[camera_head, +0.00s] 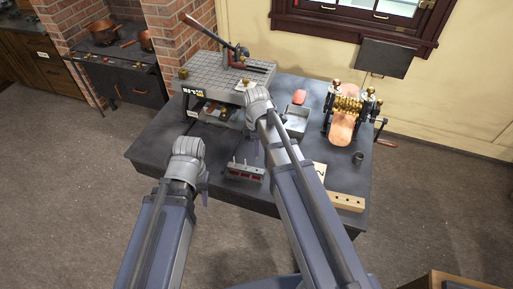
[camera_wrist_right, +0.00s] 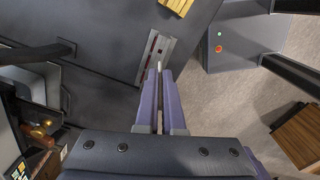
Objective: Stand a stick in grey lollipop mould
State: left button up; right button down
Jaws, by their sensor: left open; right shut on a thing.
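The grey lollipop mould (camera_head: 246,173) with red strips lies on the dark table in front of my arms. In the right wrist view the mould (camera_wrist_right: 154,60) is long and narrow, just beyond the fingertips. My right gripper (camera_wrist_right: 158,74) is shut on a thin pale stick (camera_wrist_right: 159,66), whose end shows between the fingertips. The stick's tip appears close to the mould's edge; I cannot tell if it touches. In the head view the right gripper (camera_head: 257,150) hangs mostly behind its arm. My left gripper (camera_head: 205,198) is open, left of the mould, mostly hidden by its wrist.
A wooden block with holes (camera_head: 346,202) lies at the front right. A brass roller machine (camera_head: 347,103) stands at the back right, with a small dark cup (camera_head: 358,158) nearby. A grey gridded bench with a lever (camera_head: 213,82) stands at the back left. The table's front left is clear.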

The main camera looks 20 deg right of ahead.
jog(key=shift+f, duration=0.1)
jog(key=shift+f+b, duration=2.35)
jog(key=shift+b, duration=0.1)
jog(key=shift+f+b, duration=2.7)
jog(key=c, duration=0.6)
grip_release()
jog(key=shift+c, duration=0.2)
jog(key=shift+r, duration=0.25)
jog(key=shift+r+p, duration=0.85)
jog(key=shift+p, duration=0.25)
jog(key=shift+r+p, duration=1)
